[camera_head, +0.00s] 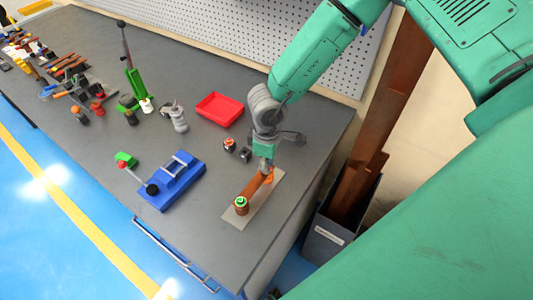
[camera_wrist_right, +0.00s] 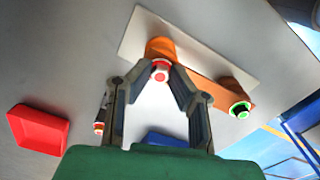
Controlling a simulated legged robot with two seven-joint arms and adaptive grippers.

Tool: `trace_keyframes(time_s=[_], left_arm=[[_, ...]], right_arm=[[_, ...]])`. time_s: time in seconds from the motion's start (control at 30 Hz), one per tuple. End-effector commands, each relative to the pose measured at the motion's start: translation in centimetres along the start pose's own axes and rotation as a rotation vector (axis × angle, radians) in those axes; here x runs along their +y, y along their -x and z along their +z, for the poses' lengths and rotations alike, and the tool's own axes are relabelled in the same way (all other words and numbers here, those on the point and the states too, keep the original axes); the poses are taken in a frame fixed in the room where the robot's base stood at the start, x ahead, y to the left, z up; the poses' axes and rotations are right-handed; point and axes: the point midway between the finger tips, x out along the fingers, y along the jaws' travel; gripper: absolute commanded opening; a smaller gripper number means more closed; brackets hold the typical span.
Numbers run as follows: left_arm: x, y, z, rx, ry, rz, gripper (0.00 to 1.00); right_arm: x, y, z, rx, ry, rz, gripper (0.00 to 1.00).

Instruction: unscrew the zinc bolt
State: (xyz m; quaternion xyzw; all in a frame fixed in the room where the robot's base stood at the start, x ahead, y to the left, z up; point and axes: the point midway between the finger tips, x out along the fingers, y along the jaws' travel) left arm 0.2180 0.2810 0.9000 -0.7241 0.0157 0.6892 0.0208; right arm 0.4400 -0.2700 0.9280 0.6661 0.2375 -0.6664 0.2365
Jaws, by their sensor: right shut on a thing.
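A copper busbar piece (camera_head: 253,188) lies on a flat light-grey plate (camera_head: 265,207) near the front right of the bench. In the wrist view, the plate (camera_wrist_right: 140,30) and the copper bar (camera_wrist_right: 205,87) show again. A bolt with a red and white head (camera_wrist_right: 160,72) sits at one end of the bar. A green-ringed bolt (camera_head: 241,201) stands at the other end; it also shows in the wrist view (camera_wrist_right: 240,108). The finish of either bolt is hard to tell. My right gripper (camera_wrist_right: 162,75) is shut on the red-and-white bolt head. My left gripper is not in view.
A blue vise-like tool (camera_head: 172,182) stands left of the plate. A red tray (camera_head: 220,109) lies behind it, and two small dark parts (camera_head: 237,150) lie between. Several tools crowd the bench's far left. A grey bin (camera_head: 325,235) holding copper bars stands beyond the bench's right edge.

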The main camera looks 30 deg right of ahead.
Motion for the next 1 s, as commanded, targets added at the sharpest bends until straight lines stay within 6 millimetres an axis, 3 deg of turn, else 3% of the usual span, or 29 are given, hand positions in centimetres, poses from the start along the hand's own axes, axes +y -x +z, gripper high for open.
trace_keyframes(time_s=[0.2,0.33,0.53,0.57,0.87,1.0], left_arm=[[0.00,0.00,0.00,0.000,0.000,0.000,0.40],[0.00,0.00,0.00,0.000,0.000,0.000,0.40],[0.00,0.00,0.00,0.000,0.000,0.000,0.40],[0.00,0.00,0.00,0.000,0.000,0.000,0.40],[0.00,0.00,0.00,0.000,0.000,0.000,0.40],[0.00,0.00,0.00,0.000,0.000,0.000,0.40]], right_arm=[[0.01,0.03,-0.03,0.000,0.303,0.000,0.00],[0.01,0.03,-0.03,0.000,0.377,0.000,0.00],[0.01,0.03,-0.03,0.000,0.381,0.000,0.00],[0.01,0.03,-0.03,0.000,0.381,0.000,0.23],[0.01,0.02,-0.03,0.000,0.357,0.000,0.24],[0.01,0.01,-0.01,0.000,0.186,0.000,0.24]])
